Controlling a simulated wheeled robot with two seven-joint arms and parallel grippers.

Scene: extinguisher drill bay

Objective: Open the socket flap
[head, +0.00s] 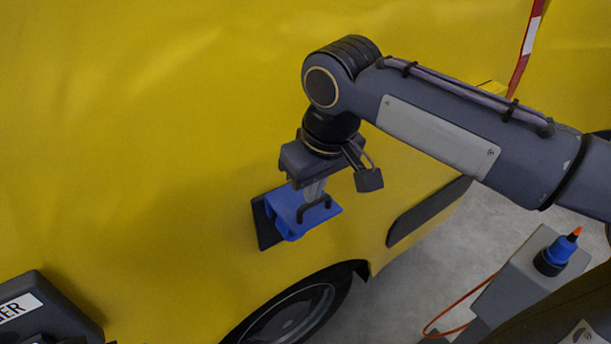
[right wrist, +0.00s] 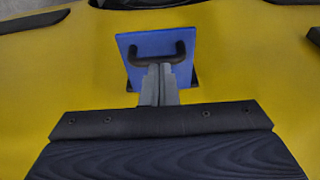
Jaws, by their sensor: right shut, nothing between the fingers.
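The blue socket flap (head: 289,205) is on the side of the yellow vehicle, above the wheel. It stands out from a dark base plate (head: 265,228), with blue socket parts partly visible beneath it. The flap has a black bar handle (head: 326,203). My right gripper (head: 313,192) is shut and empty, its fingertips right at the handle. In the right wrist view the flap (right wrist: 133,50) lies ahead, and the closed fingertips (right wrist: 160,72) overlap the handle (right wrist: 180,48); contact is hard to tell. My left gripper is not in view.
The yellow vehicle body (head: 120,140) fills the left and middle, with a wheel (head: 290,315) below the flap. A grey stand (head: 520,275) holds a blue and black plug (head: 556,255) with an orange tip; an orange cable (head: 455,308) hangs nearby. A dark labelled box (head: 60,305) is lower left.

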